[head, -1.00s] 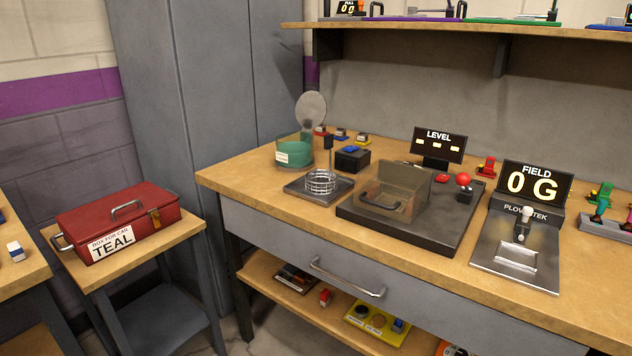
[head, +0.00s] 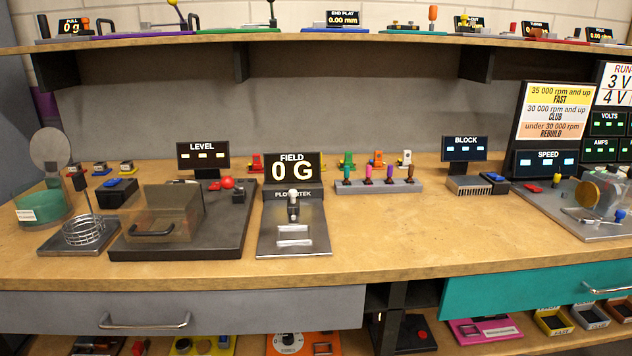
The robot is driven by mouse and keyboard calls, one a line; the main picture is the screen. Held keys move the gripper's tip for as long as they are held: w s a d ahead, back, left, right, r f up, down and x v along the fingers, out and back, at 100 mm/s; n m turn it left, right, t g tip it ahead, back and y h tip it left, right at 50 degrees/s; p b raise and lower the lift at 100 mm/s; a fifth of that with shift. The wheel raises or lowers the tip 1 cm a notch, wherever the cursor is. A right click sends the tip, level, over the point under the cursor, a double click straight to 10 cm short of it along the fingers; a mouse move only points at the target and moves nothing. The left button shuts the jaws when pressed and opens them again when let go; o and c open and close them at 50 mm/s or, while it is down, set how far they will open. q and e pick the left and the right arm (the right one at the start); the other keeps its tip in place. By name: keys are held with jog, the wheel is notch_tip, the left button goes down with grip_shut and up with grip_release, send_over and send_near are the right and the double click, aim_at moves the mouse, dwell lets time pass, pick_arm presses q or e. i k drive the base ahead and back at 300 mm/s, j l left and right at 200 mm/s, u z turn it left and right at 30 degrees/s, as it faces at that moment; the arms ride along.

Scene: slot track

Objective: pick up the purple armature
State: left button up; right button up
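A grey rack (head: 379,187) stands on the bench right of the FIELD display. Several small upright armatures stand in a row in it, with coloured tops. Neither of my grippers is in view.
The FIELD meter (head: 293,225) with its plate is left of the rack. Small coloured motors (head: 378,159) stand behind it. The BLOCK display (head: 464,149) is to the right. Bare wooden bench (head: 400,235) lies in front of the rack.

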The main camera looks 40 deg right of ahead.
aim_at(390, 167)
jog(key=j+z, duration=0.1)
jog(key=z, duration=1.1)
